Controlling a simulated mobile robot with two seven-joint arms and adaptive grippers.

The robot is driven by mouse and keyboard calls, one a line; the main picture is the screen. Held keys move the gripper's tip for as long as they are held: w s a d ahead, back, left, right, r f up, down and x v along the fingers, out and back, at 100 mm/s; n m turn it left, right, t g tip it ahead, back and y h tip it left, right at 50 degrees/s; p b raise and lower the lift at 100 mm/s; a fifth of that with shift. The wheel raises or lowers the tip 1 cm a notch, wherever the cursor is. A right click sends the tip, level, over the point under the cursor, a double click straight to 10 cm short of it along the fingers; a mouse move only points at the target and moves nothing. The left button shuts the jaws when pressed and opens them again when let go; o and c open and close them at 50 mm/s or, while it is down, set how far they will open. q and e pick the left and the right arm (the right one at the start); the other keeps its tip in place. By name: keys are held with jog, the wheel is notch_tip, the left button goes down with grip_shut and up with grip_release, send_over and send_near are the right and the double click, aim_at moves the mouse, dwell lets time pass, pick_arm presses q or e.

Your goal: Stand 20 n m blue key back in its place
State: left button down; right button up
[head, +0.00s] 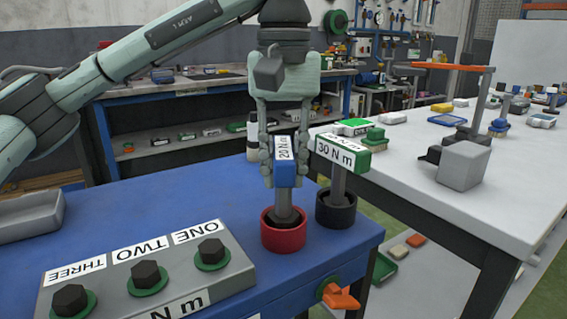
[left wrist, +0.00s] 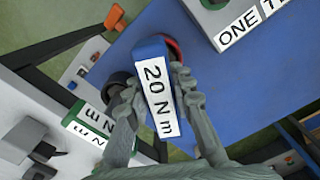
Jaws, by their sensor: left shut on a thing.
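My left gripper (head: 283,178) is shut on the blue key (head: 285,163), whose head carries a "20 N m" label. The key is upright, and its grey shaft points down into the mouth of the red cup (head: 284,239) on the blue table. I cannot tell whether the shaft touches the cup's bottom. In the left wrist view the blue key (left wrist: 150,52) lies between the fingers, covering most of the red cup (left wrist: 174,48). The green "30 N m" key (head: 355,160) stands in the black cup (head: 335,216), just right of the red one. My right gripper is not in view.
A grey block (head: 150,285) with several dark hex bolts, labelled ONE, TWO and THREE, sits at the front of the blue table (head: 130,203). A grey tray (head: 30,222) lies at the left. A white table (head: 480,205) with tools stands at the right.

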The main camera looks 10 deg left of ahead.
pick_arm(q)
jog(key=shift+f+b, duration=0.3)
jog(key=shift+f, duration=0.25)
jog(key=c, duration=1.2)
grip_release()
notch_tip(320, 180, up, 12)
